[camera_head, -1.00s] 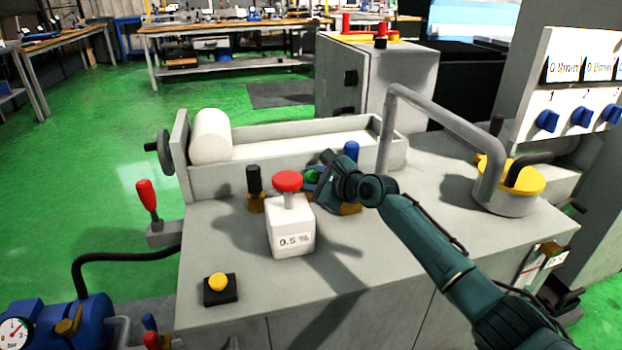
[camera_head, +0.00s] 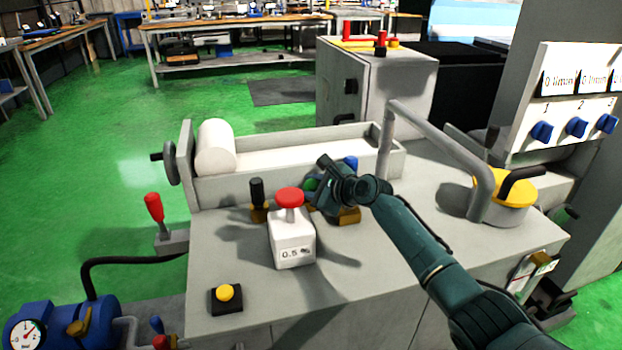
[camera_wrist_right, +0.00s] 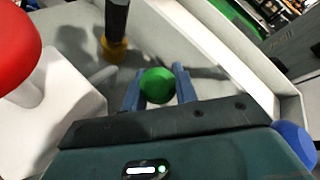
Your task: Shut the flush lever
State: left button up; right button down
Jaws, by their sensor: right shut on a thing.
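A row of small levers on brass bases stands on the grey machine top (camera_head: 375,245). The left one has a black handle (camera_head: 257,190), also in the wrist view (camera_wrist_right: 116,20). The middle one has a green knob (camera_head: 311,184), and the right one a blue knob (camera_head: 351,162), at the right edge of the wrist view (camera_wrist_right: 294,143). No label shows which is the flush lever. My right gripper (camera_head: 313,190) is shut on the green knob; in the wrist view the knob (camera_wrist_right: 157,86) sits between both fingers. The gripper hides the green lever's stem. My left gripper is not in view.
A white box with a red mushroom button (camera_head: 290,196) stands close in front of the levers. Behind them is a trough (camera_head: 290,170) with a white roller. A grey pipe (camera_head: 440,137) and yellow-topped cylinder (camera_head: 505,191) are at right. A yellow button (camera_head: 225,293) is at front left.

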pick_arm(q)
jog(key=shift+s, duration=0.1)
pick_arm(e)
jog(key=c, duration=1.6)
grip_release()
jog(key=shift+o, duration=1)
jog(key=shift+d, duration=0.1)
jog(key=shift+o, duration=0.2)
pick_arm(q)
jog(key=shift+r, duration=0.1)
pick_arm(e)
jog(key=shift+s+d+r, duration=0.2)
jog(key=shift+s+r, duration=0.05)
jog(key=shift+s, duration=0.05)
pick_arm(q)
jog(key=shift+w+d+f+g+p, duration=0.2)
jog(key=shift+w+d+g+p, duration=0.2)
jog(key=shift+p, duration=0.65)
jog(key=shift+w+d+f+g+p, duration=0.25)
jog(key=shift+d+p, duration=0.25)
jog(key=shift+p, duration=0.55)
pick_arm(e)
jog(key=v, duration=1.2)
